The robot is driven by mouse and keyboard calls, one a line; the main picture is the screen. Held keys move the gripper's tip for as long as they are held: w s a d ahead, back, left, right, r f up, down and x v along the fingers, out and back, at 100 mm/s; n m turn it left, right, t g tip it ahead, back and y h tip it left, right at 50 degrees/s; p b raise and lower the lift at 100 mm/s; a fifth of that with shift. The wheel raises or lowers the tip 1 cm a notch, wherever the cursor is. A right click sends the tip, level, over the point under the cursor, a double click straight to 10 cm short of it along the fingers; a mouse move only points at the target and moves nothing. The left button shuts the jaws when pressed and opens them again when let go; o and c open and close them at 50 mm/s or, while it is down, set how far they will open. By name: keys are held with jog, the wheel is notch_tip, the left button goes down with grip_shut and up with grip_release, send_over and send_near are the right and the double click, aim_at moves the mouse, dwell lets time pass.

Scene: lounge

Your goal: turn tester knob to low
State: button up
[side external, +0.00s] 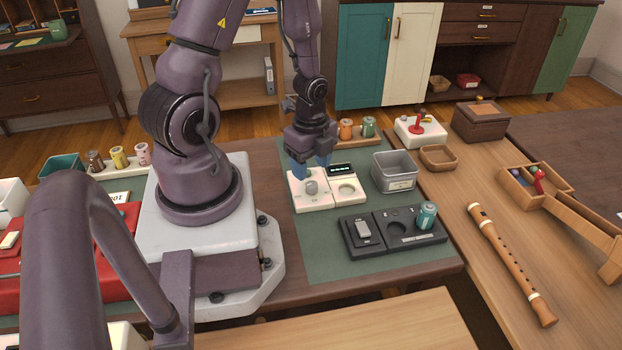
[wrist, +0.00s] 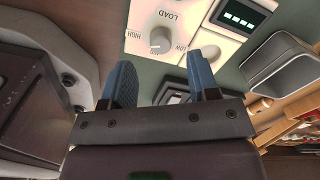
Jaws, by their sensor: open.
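The tester is a cream box (side external: 299,202) on the green mat, with a grey round knob (side external: 311,187) on its left part. In the wrist view the knob (wrist: 160,41) sits by the lettering LOAD, with HIGH to its left and LOW to its right. I cannot tell clearly which way the knob points. My gripper (side external: 312,168) is open, with its blue fingers pointing down just above and behind the knob. In the wrist view my gripper (wrist: 160,66) has its fingers spread on either side of the knob's line, apart from it and empty.
A dark display (side external: 342,169) and round recess (side external: 347,190) adjoin the knob panel. A grey bin (side external: 395,172) stands to the right. A black tray (side external: 365,250) with a teal can (side external: 427,215) lies in front. Orange and green jars (side external: 346,129) stand behind. Bare mat (side external: 310,250) lies front-left.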

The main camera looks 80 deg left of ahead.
aim_at(311, 183)
jog(key=shift+f, duration=2.3)
jog(key=shift+c, duration=0.3)
jog(key=c, duration=0.9)
